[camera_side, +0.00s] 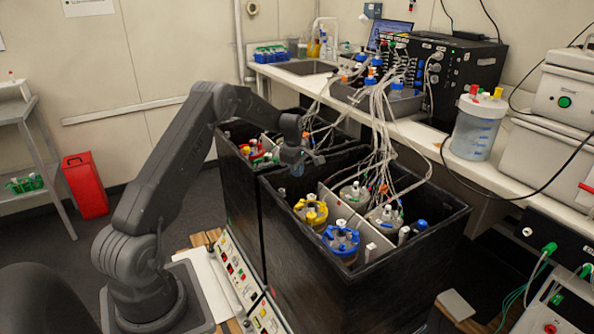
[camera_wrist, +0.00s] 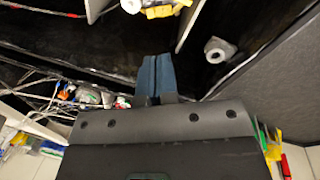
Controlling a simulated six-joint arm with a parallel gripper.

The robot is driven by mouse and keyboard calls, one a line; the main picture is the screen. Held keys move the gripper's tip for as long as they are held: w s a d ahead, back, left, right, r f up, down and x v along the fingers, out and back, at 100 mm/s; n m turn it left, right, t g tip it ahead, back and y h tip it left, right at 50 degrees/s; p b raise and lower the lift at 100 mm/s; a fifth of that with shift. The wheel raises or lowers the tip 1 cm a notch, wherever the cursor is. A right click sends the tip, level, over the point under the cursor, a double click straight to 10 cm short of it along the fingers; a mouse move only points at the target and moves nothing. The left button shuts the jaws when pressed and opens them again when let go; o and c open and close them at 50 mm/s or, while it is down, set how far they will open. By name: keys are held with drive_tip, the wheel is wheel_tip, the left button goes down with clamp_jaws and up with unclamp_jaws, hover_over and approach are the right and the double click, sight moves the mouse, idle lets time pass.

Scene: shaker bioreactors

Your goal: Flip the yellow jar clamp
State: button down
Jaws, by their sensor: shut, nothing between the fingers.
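The yellow jar clamp (camera_side: 311,210) sits on top of a jar inside the front black shaker box, in the side view. Part of something yellow, likely this clamp (camera_wrist: 163,9), shows at the top edge of the wrist view, cut off by the frame. My gripper (camera_side: 294,165) is above the box's back left part, apart from the clamp and behind it in the side view. In the wrist view my blue fingers (camera_wrist: 155,72) are together with nothing between them. The clamp's lever position is too small to tell.
A blue-clamped jar (camera_side: 341,240) stands next to the yellow one. Other jars (camera_side: 354,193) with tubes and cables stand behind a grey divider. The box's black walls (camera_side: 330,281) surround them. A cable bundle (camera_side: 381,130) hangs to the right of my gripper. A grey capped item (camera_wrist: 218,50) is near the fingers.

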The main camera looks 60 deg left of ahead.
sight(303, 201)
drive_tip(key=shift+w, duration=0.1)
drive_tip(key=shift+w+a+r, duration=0.2)
drive_tip(key=shift+w+a, duration=0.2)
drive_tip(key=shift+w, duration=0.05)
drive_tip(key=f, duration=0.4)
drive_tip(key=w+f, duration=0.1)
drive_tip(key=f, duration=0.3)
drive_tip(key=w+a+f, duration=0.1)
drive_tip(key=f, duration=0.3)
drive_tip(key=shift+f, duration=0.1)
drive_tip(key=shift+w+f, duration=0.15)
drive_tip(key=shift+f, duration=0.65)
